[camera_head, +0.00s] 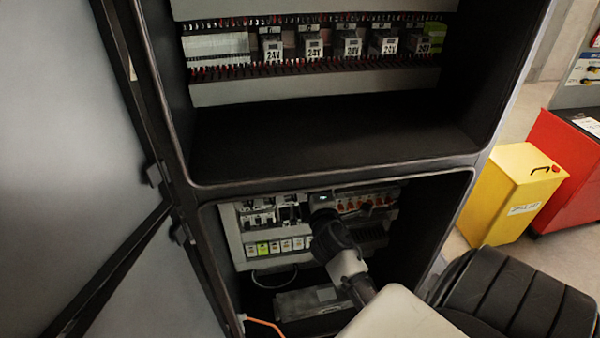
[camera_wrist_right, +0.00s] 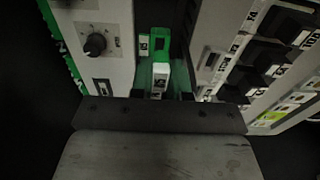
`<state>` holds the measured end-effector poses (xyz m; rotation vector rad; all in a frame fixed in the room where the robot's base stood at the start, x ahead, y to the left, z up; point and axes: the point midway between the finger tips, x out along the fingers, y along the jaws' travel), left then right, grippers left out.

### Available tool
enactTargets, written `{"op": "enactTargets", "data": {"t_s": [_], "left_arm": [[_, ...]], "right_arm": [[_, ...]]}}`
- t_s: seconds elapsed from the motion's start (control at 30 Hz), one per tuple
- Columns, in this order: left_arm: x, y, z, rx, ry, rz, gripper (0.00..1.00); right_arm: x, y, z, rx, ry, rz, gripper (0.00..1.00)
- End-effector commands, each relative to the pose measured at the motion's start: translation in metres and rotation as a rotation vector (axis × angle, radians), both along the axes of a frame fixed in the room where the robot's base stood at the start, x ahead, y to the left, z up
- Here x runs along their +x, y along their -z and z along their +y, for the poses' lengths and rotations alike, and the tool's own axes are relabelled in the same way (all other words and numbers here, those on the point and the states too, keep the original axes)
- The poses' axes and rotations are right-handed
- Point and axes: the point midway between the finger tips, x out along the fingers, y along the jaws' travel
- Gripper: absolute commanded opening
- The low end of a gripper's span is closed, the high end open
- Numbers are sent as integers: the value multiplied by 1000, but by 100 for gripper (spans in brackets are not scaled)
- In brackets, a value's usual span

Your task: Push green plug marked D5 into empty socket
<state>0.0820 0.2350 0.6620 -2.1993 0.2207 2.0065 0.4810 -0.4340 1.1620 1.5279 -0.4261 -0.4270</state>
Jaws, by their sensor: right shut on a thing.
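My right gripper (camera_wrist_right: 163,97) is at the bottom middle of the right wrist view and is shut on a green plug with a white face (camera_wrist_right: 161,77). The empty socket cannot be made out. My left gripper is not in view.
In the right wrist view, a grey module with a black knob (camera_wrist_right: 95,45) is on the left, and a row of black switches (camera_wrist_right: 270,60) is on the right. In the head view, the cabinet door (camera_head: 80,150) stands at left and a yellow bin (camera_head: 508,195) at right.

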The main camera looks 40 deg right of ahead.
Motion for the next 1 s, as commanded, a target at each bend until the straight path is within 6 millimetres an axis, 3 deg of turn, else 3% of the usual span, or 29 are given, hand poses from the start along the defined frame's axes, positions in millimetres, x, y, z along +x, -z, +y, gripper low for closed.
{"op": "enactTargets", "data": {"t_s": [1.0], "left_arm": [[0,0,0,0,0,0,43]], "right_arm": [[11,0,-7,1,0,-1,0]]}}
